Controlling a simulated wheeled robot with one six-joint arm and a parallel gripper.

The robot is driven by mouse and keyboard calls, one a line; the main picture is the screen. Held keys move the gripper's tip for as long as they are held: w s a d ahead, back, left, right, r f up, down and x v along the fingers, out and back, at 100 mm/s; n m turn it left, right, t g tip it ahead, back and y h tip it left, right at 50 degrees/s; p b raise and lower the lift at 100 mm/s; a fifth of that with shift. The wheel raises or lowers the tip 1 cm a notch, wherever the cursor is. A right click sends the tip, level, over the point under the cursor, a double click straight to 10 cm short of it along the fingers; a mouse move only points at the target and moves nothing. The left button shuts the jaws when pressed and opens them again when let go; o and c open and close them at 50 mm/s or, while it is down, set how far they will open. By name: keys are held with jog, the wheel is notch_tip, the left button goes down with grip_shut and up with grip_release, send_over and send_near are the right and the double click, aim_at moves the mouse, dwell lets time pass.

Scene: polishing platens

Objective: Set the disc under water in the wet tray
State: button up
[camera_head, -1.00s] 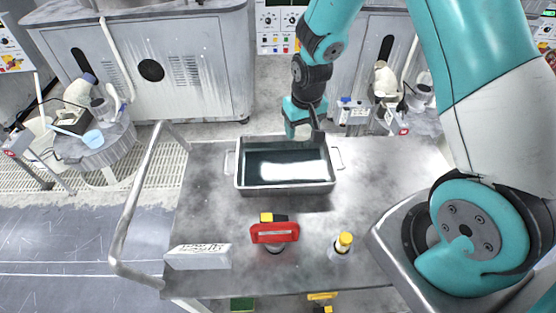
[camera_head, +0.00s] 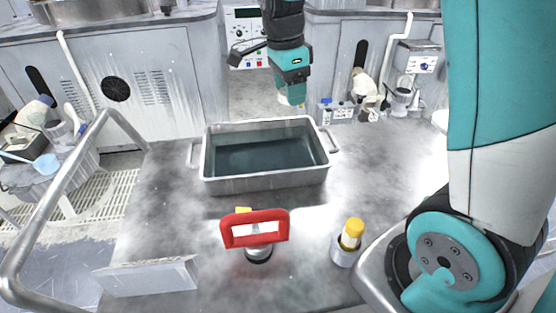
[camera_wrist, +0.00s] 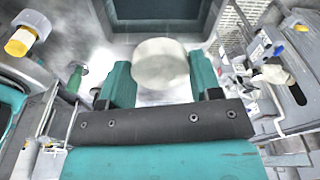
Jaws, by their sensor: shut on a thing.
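The wet tray (camera_head: 265,184) is a grey metal tub with side handles and dark water in it, on the grey bench. My gripper (camera_head: 291,92) hangs above and behind the tray's far right edge in the head view. In the wrist view my gripper (camera_wrist: 161,80) is shut on a pale, round disc (camera_wrist: 160,62) between its teal fingers. Part of the tray (camera_wrist: 160,22) shows dark beyond the disc. The disc is in the air, apart from the water. In the head view it is mostly hidden by the fingers.
A red-handled tool (camera_head: 255,228) stands in front of the tray. A yellow-capped bottle (camera_head: 349,240) in a holder is to its right. A pale block (camera_head: 148,277) lies at the front left. A metal rail (camera_head: 60,195) runs along the left.

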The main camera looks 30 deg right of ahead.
aim_at(289, 159)
notch_tip(289, 159, down, 17)
jog(key=shift+r, duration=0.1)
jog(key=shift+b, duration=0.3)
jog(key=shift+f, duration=0.25)
jog(key=o, duration=1.1)
jog(key=shift+c, duration=0.2)
jog(key=shift+r, duration=0.1)
